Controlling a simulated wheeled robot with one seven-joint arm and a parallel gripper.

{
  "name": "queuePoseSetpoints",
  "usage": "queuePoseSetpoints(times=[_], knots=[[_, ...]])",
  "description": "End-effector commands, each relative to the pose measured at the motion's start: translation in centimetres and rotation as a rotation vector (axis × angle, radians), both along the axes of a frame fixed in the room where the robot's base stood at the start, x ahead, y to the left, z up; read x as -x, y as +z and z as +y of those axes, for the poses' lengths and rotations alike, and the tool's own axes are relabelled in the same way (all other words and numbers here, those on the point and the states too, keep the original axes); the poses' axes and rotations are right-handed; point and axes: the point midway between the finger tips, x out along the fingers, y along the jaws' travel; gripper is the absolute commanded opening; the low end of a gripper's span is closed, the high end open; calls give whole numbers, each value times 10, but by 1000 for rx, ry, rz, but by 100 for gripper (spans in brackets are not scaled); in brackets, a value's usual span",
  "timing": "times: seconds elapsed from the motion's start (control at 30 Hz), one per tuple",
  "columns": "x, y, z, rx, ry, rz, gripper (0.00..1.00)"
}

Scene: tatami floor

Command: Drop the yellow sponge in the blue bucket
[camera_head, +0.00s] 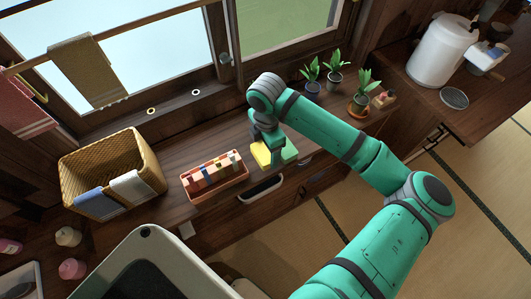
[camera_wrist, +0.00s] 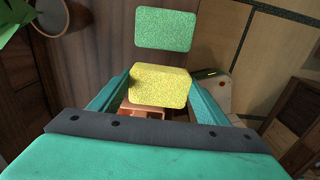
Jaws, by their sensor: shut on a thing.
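The yellow sponge (camera_head: 261,154) is at my gripper (camera_head: 272,152), over the wooden counter. In the wrist view the yellow sponge (camera_wrist: 160,86) sits between the two teal fingers of my gripper (camera_wrist: 158,92), which are shut on it. A green sponge (camera_head: 290,150) lies just right of the yellow one in the head view and shows beyond it in the wrist view (camera_wrist: 165,29). I cannot tell how far the yellow sponge is above the counter. No blue bucket is seen in either view.
An orange tray of small coloured items (camera_head: 215,178) is left of my gripper. A wicker basket (camera_head: 125,160) with blue and white cloths stands farther left. Several potted plants (camera_head: 312,77) are at the right, near the window. A white canister (camera_head: 442,50) is far right.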

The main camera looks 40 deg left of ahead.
Motion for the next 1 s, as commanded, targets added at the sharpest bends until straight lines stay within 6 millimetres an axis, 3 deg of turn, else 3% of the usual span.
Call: queuePoseSetpoints(times=[0.33,0.73,0.77,0.83,1.0], knots=[[-3,-38,6,1,0,0,48],[-3,-42,6,0,0,0,48],[-3,-43,6,0,0,0,71],[-3,-42,6,0,0,-1,88],[-3,-42,6,0,0,0,88]])
